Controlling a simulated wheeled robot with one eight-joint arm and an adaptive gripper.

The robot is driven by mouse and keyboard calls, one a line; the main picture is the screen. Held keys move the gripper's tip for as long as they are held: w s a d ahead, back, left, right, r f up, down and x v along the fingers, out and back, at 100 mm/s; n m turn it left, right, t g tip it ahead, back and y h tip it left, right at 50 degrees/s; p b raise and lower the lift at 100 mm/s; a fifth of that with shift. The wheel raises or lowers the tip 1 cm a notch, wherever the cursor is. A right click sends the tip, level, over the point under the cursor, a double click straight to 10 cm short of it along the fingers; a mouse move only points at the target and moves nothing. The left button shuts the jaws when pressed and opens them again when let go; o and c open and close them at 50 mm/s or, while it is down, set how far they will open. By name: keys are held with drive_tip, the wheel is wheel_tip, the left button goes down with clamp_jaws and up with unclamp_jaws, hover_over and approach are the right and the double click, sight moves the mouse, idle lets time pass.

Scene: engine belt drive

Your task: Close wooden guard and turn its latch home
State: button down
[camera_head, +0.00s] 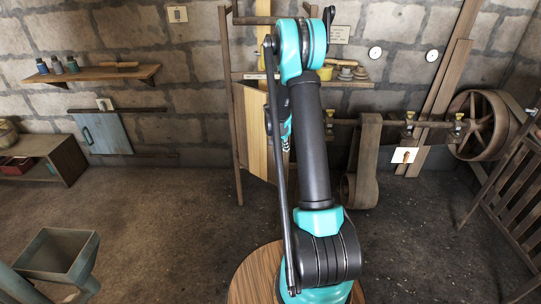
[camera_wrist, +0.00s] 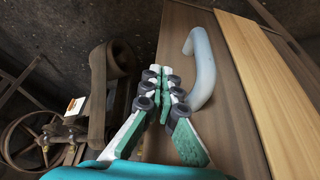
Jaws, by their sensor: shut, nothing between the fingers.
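The wooden guard (camera_head: 256,135) is a brown panel with a paler plank, standing behind my arm in the head view and partly hidden by it. In the wrist view the guard (camera_wrist: 172,38) fills the middle and right, with the pale plank (camera_wrist: 265,75) running along it. A pale blue-grey curved handle (camera_wrist: 204,68) stands out from its face. My gripper (camera_wrist: 165,74) is shut and empty, just left of the handle; I cannot tell whether they touch. In the head view my gripper (camera_head: 286,133) is mostly hidden behind my arm. I cannot make out the latch for certain.
A flat belt (camera_head: 368,148) hangs right of my arm from a shaft carrying brass-coloured fittings. A large spoked wheel (camera_head: 483,125) and a slatted wooden frame (camera_head: 510,185) stand at the right. A hopper (camera_head: 58,254) is at front left. The floor at left is mostly clear.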

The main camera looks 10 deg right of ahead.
drive_tip(key=w+d+n+y, duration=0.1)
drive_tip(key=w+d+n, duration=0.3)
drive_tip(key=w+d, duration=0.3)
drive_tip(key=w+d+n+t+y, duration=0.1)
drive_tip(key=w+d+n, duration=0.3)
drive_tip(key=w, duration=0.9)
drive_tip(key=d, duration=0.3)
drive_tip(key=shift+d+t+y, duration=0.3)
drive_tip(key=shift+d, duration=0.05)
drive_tip(key=shift+r, duration=0.15)
